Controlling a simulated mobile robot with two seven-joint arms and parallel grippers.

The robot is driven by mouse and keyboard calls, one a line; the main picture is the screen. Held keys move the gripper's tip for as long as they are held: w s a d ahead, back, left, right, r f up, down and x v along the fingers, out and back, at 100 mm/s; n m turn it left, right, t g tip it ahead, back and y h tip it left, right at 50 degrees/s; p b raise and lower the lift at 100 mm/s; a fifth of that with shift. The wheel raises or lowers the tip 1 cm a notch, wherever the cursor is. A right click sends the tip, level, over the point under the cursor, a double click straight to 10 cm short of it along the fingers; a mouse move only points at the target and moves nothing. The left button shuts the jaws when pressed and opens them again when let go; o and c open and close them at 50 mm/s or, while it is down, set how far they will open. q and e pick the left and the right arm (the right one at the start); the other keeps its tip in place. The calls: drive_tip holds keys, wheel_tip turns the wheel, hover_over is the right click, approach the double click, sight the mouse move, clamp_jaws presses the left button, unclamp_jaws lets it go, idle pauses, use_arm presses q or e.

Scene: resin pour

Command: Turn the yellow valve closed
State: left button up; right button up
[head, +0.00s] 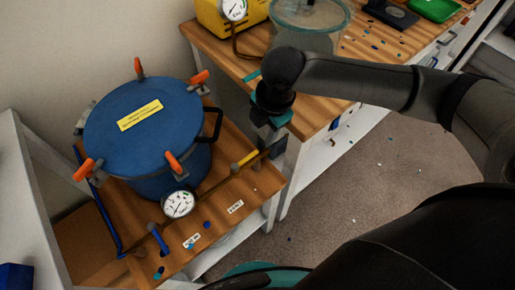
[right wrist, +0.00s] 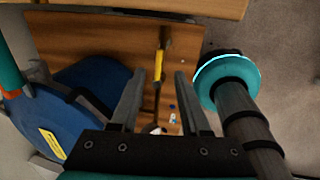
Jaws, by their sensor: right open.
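The yellow valve (head: 248,158) is a small yellow lever on a thin brass pipe, in front of the blue pressure pot (head: 145,130). The lever appears to lie along the line of the pipe. My right gripper (head: 272,147) points down just right of the valve, with its fingers open. In the right wrist view the yellow lever (right wrist: 162,50) lies ahead, between and beyond the open fingertips (right wrist: 160,74). I cannot tell whether a finger touches it. My left gripper is not in view.
A pressure gauge (head: 179,203) and a blue-handled valve (head: 158,238) are on the same wooden bench (head: 225,226). Orange clamps ring the pot lid. Behind stands another table (head: 225,55) with a clear vessel (head: 310,20) and a yellow pump (head: 215,18). Carpet lies to the right.

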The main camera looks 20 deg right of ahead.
sight(257, 151)
drive_tip(key=f+b, duration=0.1)
drive_tip(key=f, duration=0.2)
drive_tip(key=w+f+b, duration=0.1)
drive_tip(key=f, duration=0.2)
drive_tip(key=w+f+b, duration=0.1)
drive_tip(key=f, duration=0.3)
drive_tip(key=shift+a, duration=0.4)
clamp_jaws()
idle(0.8)
